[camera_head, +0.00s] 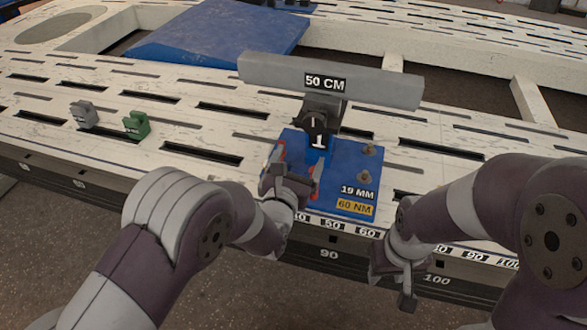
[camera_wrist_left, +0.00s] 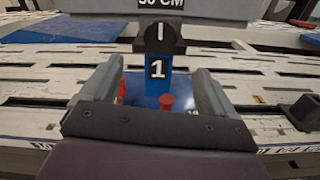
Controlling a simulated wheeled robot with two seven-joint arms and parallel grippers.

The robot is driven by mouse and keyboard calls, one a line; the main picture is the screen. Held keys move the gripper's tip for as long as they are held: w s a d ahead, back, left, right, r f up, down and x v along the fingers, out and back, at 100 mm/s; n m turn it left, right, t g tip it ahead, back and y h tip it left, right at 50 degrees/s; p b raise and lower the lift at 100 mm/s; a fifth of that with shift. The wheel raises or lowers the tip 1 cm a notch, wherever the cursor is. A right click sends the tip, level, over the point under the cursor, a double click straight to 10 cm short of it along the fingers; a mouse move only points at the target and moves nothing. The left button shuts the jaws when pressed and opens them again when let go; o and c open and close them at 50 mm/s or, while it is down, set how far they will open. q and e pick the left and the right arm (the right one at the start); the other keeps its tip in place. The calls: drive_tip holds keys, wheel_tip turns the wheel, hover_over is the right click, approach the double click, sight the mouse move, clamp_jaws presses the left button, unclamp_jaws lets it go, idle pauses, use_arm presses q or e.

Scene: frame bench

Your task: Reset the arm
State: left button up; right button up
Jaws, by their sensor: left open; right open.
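My left gripper (camera_head: 283,170) is over the front left part of the blue base plate of a fixture (camera_head: 352,188). In the left wrist view its two fingers (camera_wrist_left: 155,90) are spread apart with nothing held between them. Beyond the fingers stands the fixture's post marked 1 (camera_wrist_left: 157,70), topped by a grey bar labelled 50 CM (camera_head: 390,88). A red peg (camera_wrist_left: 166,101) shows between the fingers, lower down. My right gripper (camera_head: 390,285) hangs in front of the bench's front edge, apart from the fixture and empty.
The slotted white bench (camera_head: 60,98) spans the view. A green block (camera_head: 136,124) and a grey block (camera_head: 84,114) stand on it at the left. A blue panel (camera_head: 215,38) lies at the back. Open frame gaps lie behind the bar.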

drive_tip(key=shift+s+f, duration=0.1)
drive_tip(key=shift+s, duration=0.1)
idle(0.3)
